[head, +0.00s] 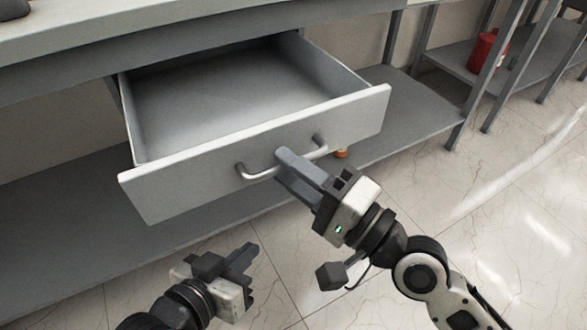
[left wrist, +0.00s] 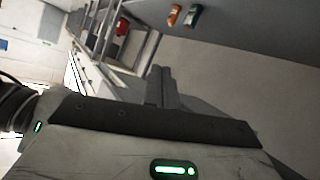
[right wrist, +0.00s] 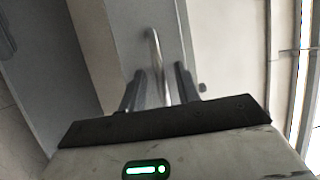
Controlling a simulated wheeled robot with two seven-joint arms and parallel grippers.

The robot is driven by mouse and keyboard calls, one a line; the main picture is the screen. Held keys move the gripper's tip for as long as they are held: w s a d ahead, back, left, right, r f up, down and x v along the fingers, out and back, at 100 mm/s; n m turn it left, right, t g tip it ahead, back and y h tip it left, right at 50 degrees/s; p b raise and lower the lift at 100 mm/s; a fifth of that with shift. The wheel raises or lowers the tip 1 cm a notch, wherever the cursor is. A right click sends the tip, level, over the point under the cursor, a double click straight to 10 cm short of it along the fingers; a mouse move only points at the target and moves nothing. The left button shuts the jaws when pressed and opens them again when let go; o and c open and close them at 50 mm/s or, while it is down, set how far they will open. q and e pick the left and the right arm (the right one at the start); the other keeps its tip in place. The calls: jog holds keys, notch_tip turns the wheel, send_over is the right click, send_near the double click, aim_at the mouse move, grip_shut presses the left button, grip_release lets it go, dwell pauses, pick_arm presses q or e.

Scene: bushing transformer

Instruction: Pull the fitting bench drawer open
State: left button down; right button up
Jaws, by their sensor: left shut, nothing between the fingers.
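The grey fitting bench drawer (head: 255,150) is pulled well out in the head view, and its inside is empty. Its bar handle (head: 258,170) is on the front panel and also shows in the right wrist view (right wrist: 154,50). My right gripper (head: 283,165) is at the handle, with its fingers apart on either side of the bar; gaps show beside the bar in the right wrist view. My left gripper (head: 252,257) is shut and empty, below and in front of the drawer. Its closed fingers show in the left wrist view (left wrist: 161,75).
The bench top (head: 130,25) runs above the drawer, and a lower shelf (head: 60,225) lies beneath it. A small orange object (head: 341,154) shows behind the drawer front's lower edge. A red container (head: 486,52) stands on a shelf at right. Tiled floor is clear at right.

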dwell(0.3)
pick_arm(q)
jog(key=r+b, duration=0.1)
jog(key=b, duration=0.1)
jog(key=d+r+t+h+b, duration=0.1)
jog(key=shift+w+n+b, duration=0.1)
jog(key=shift+n+b, duration=0.2)
jog(key=shift+b, duration=0.05)
pick_arm(e)
jog(key=v, duration=1.6)
